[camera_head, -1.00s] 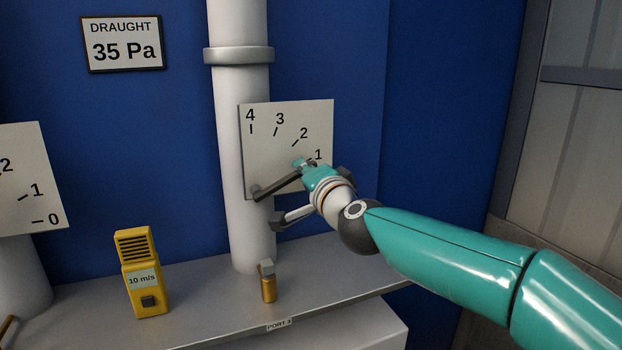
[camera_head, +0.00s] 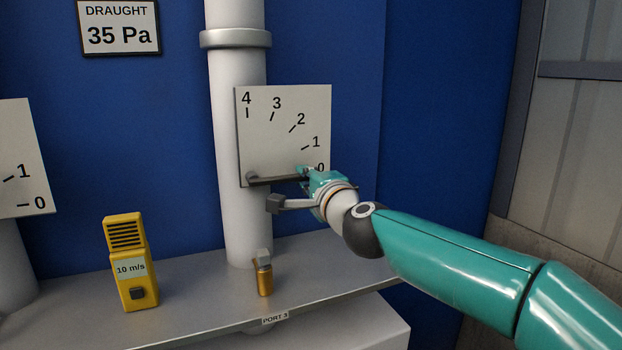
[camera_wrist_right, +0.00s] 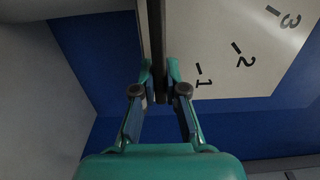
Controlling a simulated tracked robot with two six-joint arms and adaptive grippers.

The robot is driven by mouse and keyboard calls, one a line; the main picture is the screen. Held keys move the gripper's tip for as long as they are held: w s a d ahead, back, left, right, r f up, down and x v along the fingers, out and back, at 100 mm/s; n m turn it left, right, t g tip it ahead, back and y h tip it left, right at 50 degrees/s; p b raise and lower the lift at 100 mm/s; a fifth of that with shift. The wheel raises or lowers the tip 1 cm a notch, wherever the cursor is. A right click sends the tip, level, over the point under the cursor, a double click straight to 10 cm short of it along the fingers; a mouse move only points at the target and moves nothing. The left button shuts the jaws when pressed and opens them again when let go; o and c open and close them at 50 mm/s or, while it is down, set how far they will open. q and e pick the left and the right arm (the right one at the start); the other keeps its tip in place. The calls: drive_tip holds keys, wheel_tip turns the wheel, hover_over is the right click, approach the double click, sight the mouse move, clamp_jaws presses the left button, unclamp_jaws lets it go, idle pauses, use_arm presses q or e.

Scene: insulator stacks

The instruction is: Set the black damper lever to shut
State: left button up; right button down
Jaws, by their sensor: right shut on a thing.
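The black damper lever (camera_head: 275,181) is pivoted at the lower left of a white dial plate (camera_head: 275,128) marked 4 to 0, on a white pipe. The lever lies nearly level, with its free end by the 0 mark. My right gripper (camera_head: 304,173) is shut on the lever near that end and partly hides it. In the right wrist view the lever (camera_wrist_right: 156,35) runs between the two fingers of my right gripper (camera_wrist_right: 160,75), with marks 1, 2 and 3 to the right. My left gripper is not in view.
A yellow meter reading 10 m/s (camera_head: 130,265) and a small brass fitting (camera_head: 264,276) stand on the grey shelf (camera_head: 195,300). A second dial plate (camera_head: 22,150) is at the left edge. A sign (camera_head: 118,26) reads DRAUGHT 35 Pa.

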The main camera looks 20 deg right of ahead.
drive_tip(key=shift+f, duration=0.4)
drive_tip(key=c, duration=1.2)
unclamp_jaws()
drive_tip(key=shift+r, duration=0.1)
drive_tip(key=shift+r, duration=0.15)
drive_tip(key=s+d, duration=0.1)
drive_tip(key=s, duration=1.1)
drive_tip(key=shift+d, duration=0.2)
drive_tip(key=shift+w, duration=0.1)
